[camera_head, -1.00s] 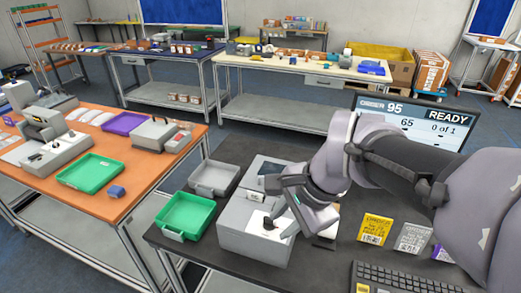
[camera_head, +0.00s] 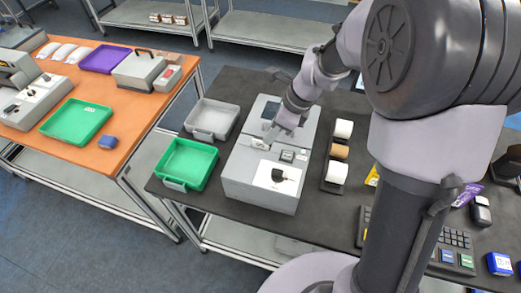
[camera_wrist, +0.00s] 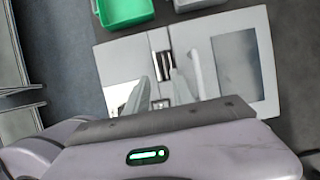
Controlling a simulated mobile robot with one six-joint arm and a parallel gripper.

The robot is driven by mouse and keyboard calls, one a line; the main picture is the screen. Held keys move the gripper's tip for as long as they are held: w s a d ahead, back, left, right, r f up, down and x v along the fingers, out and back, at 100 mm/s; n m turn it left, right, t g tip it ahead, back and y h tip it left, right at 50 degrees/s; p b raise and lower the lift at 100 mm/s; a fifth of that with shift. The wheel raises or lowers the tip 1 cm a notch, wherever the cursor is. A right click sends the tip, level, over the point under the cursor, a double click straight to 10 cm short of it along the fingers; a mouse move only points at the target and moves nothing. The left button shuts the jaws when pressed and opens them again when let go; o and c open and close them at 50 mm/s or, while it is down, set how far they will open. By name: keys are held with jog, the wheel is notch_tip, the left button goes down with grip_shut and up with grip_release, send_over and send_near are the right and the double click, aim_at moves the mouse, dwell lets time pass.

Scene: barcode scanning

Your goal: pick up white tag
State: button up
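The grey label machine (camera_head: 250,185) stands on the dark table and also shows in the wrist view (camera_wrist: 115,65). A small whitish patch (camera_head: 258,144) at its left side may be the white tag. A pale patch also shows beside a dark slot in the wrist view (camera_wrist: 158,39), but I cannot tell its exact outline. My gripper (camera_head: 281,134) is low over the machine's middle, just right of that patch. In the wrist view, my gripper's fingers (camera_wrist: 163,80) are apart, with the machine's surface visible between them. I see nothing held.
A green tray (camera_head: 161,176) and a grey tray (camera_head: 193,133) lie left of the machine. Rolls on a dark holder (camera_head: 329,187) stand to its right. A white plate with a black piece (camera_head: 278,174) is on the machine's front. My arm hides much of the right side.

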aim_at(259, 144)
jog(key=b+x, duration=0.1)
jog(key=x, duration=0.1)
jog(key=b+x, duration=0.1)
jog(key=x, duration=0.2)
jog(key=shift+a, duration=0.45)
jog(key=shift+r, duration=0.15)
jog(key=shift+c, duration=0.7)
grip_shut()
